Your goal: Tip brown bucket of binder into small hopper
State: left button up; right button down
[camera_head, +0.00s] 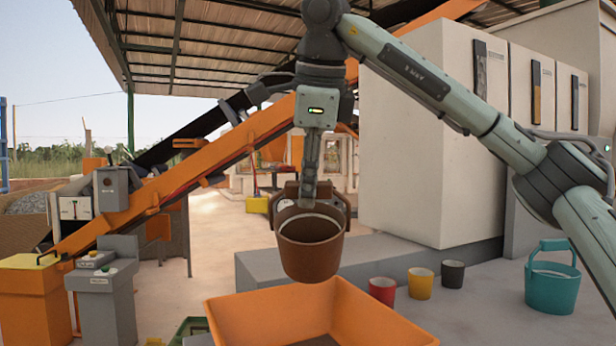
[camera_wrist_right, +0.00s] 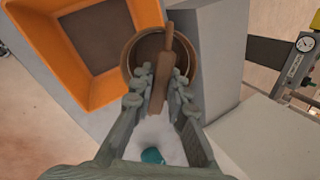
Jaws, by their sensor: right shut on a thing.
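The brown bucket (camera_head: 310,258) hangs in the middle of the head view, its mouth facing up and a little toward me. My right gripper (camera_head: 309,190) is shut on its handle from above. In the right wrist view my fingers (camera_wrist_right: 163,95) close on the brown handle, with the bucket's rim (camera_wrist_right: 128,62) beyond them. I cannot make out the binder inside. The orange small hopper (camera_head: 380,325) is open at the top, below and in front of the bucket. In the wrist view the hopper (camera_wrist_right: 92,92) lies beside the bucket. My left gripper is not in view.
A grey ledge (camera_head: 385,255) runs behind the hopper. Red (camera_head: 382,290), yellow (camera_head: 420,284) and dark (camera_head: 453,274) cups and a teal bucket (camera_head: 552,288) stand on the floor at right. A control console (camera_head: 105,295) and orange conveyor (camera_head: 170,188) are at left.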

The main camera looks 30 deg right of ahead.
jog(key=shift+w+d+r+g+y+p, duration=0.4)
jog(key=shift+w+g+y+p, duration=0.1)
jog(key=shift+g+p, duration=0.3)
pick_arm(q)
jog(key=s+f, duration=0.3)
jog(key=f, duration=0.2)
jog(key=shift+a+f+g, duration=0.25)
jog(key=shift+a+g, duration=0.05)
pick_arm(e)
jog(key=shift+w+d+r+g+y, duration=0.25)
jog(key=shift+w+g+y, duration=0.2)
jog(key=shift+g, duration=0.15)
jog(key=shift+w+d+r+g+y, duration=0.1)
jog(key=shift+w+d+g+y, duration=0.1)
jog(key=shift+w+g+y, duration=0.3)
jog(key=shift+s, duration=0.1)
